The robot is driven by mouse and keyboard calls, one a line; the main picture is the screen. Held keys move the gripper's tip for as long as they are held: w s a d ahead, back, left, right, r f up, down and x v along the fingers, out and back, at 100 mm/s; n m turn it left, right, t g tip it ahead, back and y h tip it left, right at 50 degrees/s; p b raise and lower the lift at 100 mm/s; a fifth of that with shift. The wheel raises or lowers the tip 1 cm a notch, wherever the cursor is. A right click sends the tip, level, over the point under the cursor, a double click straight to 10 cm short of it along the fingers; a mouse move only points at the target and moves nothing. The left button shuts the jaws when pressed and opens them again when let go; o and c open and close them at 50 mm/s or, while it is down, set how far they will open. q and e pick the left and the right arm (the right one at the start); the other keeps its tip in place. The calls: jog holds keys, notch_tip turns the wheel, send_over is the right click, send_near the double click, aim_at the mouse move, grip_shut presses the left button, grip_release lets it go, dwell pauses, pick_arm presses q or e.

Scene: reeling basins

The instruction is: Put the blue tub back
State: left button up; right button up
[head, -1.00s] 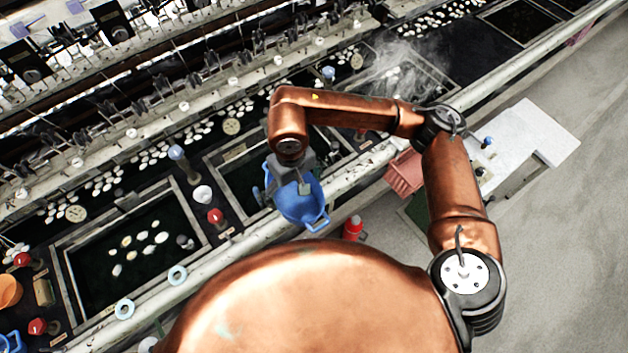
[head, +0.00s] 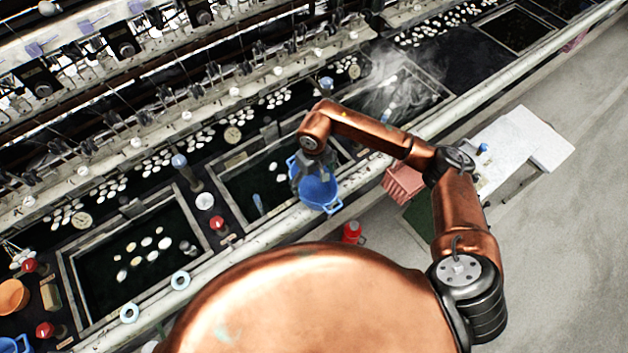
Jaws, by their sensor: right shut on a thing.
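The blue tub (head: 318,192) hangs from my right gripper (head: 306,172), which is shut on it, seemingly at the rim or handle on its far left side. The tub is over the front edge of the basin bench, above the right part of the middle basin (head: 236,195). The arm covers part of it, and the exact grip is partly hidden. Another blue item (head: 14,345) shows at the bottom left corner, cut off by the picture edge. My left gripper is not in view.
A left basin (head: 70,280) holds several white cocoons. Steam rises from a basin (head: 437,88) at the right. Red-topped and blue-topped valves stand between basins. A pink basket (head: 404,182), a red bottle (head: 352,231) and a white table (head: 525,140) are beyond the bench edge. Grey floor lies clear at right.

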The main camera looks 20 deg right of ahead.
jog(key=shift+f, duration=0.45)
jog(key=shift+w, duration=0.1)
jog(key=shift+f+b, duration=0.25)
jog(key=shift+b, duration=0.1)
jog(key=o, duration=1.1)
jog(key=shift+o, duration=0.2)
jog(key=shift+r+p, duration=0.4)
jog(key=shift+p, duration=0.1)
notch_tip(320, 180, up, 12)
jog(key=b, duration=0.2)
